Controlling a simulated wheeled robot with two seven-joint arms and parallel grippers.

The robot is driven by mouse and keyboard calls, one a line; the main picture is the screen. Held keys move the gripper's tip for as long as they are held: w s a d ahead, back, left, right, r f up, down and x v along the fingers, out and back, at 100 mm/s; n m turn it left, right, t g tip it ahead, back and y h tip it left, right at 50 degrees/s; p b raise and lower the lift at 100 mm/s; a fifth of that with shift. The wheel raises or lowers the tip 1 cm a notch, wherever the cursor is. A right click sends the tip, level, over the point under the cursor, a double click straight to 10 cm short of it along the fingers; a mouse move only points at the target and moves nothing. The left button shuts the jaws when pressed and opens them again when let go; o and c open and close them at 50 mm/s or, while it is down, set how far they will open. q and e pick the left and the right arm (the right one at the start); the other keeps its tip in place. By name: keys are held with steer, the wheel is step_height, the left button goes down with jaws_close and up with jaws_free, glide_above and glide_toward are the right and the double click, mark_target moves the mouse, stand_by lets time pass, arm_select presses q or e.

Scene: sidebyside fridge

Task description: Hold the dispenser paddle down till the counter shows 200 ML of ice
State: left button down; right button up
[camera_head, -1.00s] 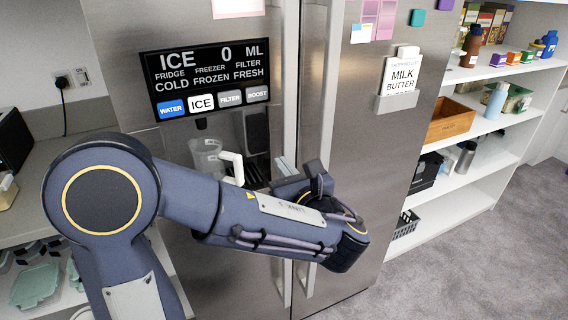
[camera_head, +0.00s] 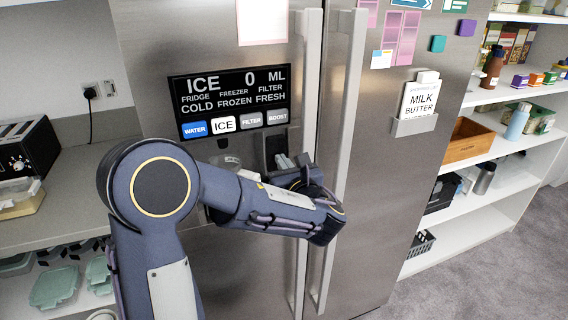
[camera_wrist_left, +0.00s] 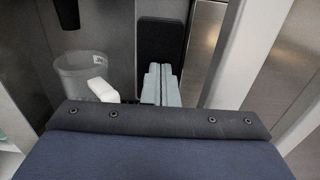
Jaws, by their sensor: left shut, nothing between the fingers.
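The dispenser display (camera_head: 230,100) on the fridge door reads ICE 0 ML, and its ICE button (camera_head: 223,124) is lit white. The dark dispenser paddle (camera_wrist_left: 161,55) stands upright at the back of the recess; in the head view it shows partly (camera_head: 272,147) behind my arm. My left gripper (camera_wrist_left: 160,84) is shut and empty, its fingertips in front of the lower paddle; I cannot tell whether they touch it. It also shows in the head view (camera_head: 287,162). A clear cup (camera_wrist_left: 78,75) with a white handle (camera_wrist_left: 102,90) stands left of the fingers. My right gripper is out of view.
Two long vertical door handles (camera_head: 340,150) rise close to the right of my left gripper. A dark nozzle (camera_wrist_left: 67,13) hangs above the cup. A counter (camera_head: 60,195) with a toaster (camera_head: 25,150) is at left, and open shelves (camera_head: 480,190) stand at right.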

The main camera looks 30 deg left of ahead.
arm_select(q)
steer(key=shift+x, duration=0.95)
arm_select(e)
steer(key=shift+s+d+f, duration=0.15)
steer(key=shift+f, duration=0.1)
arm_select(q)
steer(key=shift+a+r, duration=0.15)
steer(key=shift+r, duration=0.15)
stand_by(1.3)
